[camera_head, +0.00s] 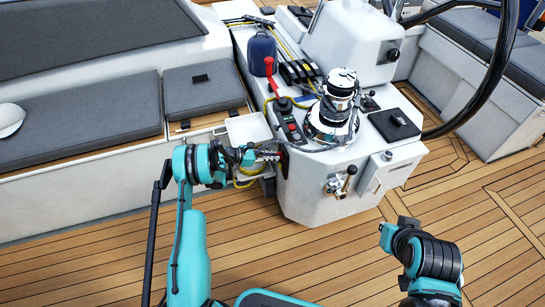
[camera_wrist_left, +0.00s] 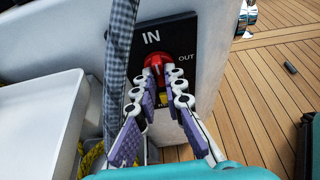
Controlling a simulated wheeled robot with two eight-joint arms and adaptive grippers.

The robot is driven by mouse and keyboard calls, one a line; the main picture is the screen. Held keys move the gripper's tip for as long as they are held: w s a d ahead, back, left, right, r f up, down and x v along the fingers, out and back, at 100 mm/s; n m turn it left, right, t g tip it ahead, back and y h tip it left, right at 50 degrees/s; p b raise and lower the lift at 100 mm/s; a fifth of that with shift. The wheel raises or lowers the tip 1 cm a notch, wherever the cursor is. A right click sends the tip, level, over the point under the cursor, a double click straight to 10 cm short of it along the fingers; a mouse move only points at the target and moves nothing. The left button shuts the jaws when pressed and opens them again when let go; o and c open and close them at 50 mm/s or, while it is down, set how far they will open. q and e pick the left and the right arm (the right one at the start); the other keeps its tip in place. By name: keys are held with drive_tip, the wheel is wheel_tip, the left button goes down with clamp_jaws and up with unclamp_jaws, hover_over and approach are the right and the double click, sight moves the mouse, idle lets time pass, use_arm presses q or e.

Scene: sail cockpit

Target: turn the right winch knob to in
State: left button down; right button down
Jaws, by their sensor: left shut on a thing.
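The winch knob (camera_wrist_left: 157,62) is red and sits on a black panel (camera_wrist_left: 187,28) marked IN at the top and OUT to the right. My left gripper (camera_wrist_left: 166,78) has its fingertips on either side of the knob and is shut on it. In the head view my left gripper (camera_head: 272,155) is at the left side of the white console (camera_head: 315,190), and the knob is mostly hidden there. Which mark the knob points to cannot be told. Part of my right arm shows at the lower right; its fingers cannot be made out.
A grey woven line (camera_wrist_left: 119,50) runs close beside the left fingers. A white tray (camera_head: 248,129) sits just above my left wrist. A chrome winch (camera_head: 333,112) and a red-handled lever (camera_head: 270,72) stand on the console.

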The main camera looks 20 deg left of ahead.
idle(0.3)
use_arm(q)
drive_tip(key=c, duration=1.6)
unclamp_jaws()
drive_tip(key=v, duration=1.2)
